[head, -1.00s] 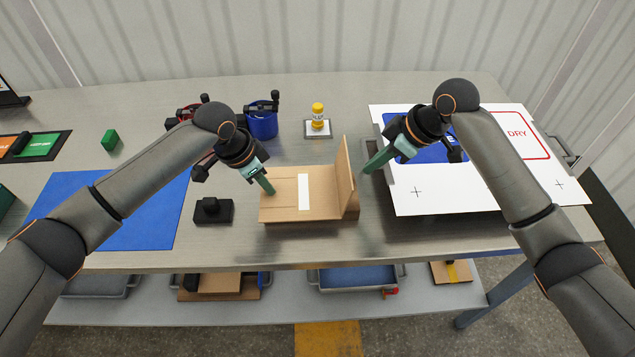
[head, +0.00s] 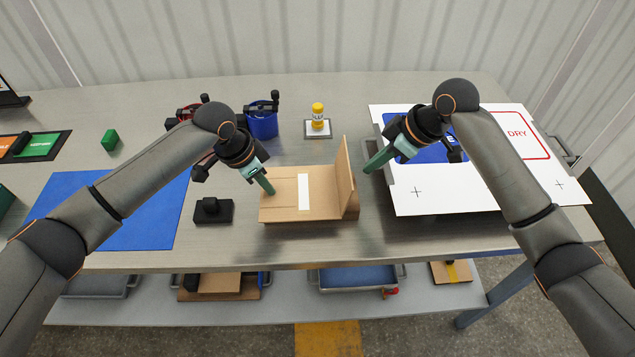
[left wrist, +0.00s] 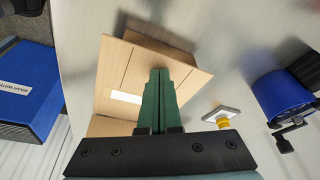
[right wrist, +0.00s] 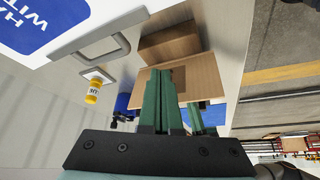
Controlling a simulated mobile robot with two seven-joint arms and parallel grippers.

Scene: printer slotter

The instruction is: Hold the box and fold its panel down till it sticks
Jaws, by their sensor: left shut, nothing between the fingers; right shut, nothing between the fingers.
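The cardboard box (head: 285,207) lies on the metal table with a white strip (head: 303,192) on its top. Its panel (head: 345,178) stands up, leaning slightly, at the box's right end. My left gripper (head: 270,190) is shut and empty, its tips at the left part of the box top; I cannot tell whether they touch. The box also shows in the left wrist view (left wrist: 118,70). My right gripper (head: 368,168) is shut and empty, just right of the raised panel, with a small gap in the head view. The panel also shows in the right wrist view (right wrist: 205,77).
A yellow glue bottle (head: 318,115) stands behind the box. A white board (head: 440,200) lies to the right under my right arm. A black block (head: 212,211) and a blue mat (head: 150,225) lie to the left. Blue (head: 262,122) and red cups stand behind.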

